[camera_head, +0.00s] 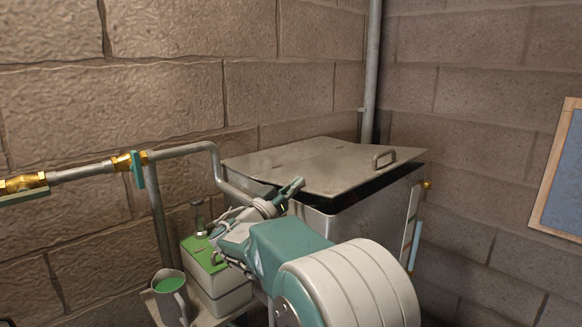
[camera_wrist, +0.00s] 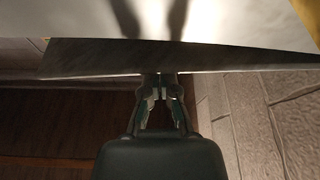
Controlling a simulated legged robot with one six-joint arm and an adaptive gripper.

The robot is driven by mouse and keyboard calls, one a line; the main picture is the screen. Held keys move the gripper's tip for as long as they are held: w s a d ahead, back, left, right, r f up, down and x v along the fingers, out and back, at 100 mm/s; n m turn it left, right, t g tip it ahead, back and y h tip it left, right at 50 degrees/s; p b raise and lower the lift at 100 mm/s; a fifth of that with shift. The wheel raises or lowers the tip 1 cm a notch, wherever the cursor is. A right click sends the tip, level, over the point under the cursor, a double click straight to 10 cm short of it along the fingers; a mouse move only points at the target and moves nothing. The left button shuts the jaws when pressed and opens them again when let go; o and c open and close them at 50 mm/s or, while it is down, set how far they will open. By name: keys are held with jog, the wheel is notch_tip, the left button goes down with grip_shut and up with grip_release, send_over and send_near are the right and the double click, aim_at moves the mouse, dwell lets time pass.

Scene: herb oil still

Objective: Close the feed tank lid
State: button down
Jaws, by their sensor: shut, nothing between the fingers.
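The feed tank (camera_head: 345,225) is a grey metal box in the corner. Its flat grey lid (camera_head: 315,163) lies over the top, slightly tilted, with a dark gap below its front and right edges. A lid handle (camera_head: 384,158) stands near the right corner. My gripper (camera_head: 296,186) is shut and empty, at the lid's front edge left of the handle. In the wrist view the closed fingertips (camera_wrist: 159,78) meet the edge of a grey slab, which looks like the lid. I cannot tell whether they touch it. My arm hides part of the tank's front.
A grey pipe with brass fittings and a teal valve handle (camera_head: 137,169) runs along the left wall. A green-topped container (camera_head: 203,257) and a mug of green liquid (camera_head: 169,283) stand below it. A vertical pipe (camera_head: 372,70) rises behind the tank. A framed board (camera_head: 562,170) hangs at right.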

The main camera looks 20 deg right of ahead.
jog(key=shift+s+f+m, duration=0.2)
jog(key=shift+f+m, duration=0.2)
jog(key=shift+f, duration=1.3)
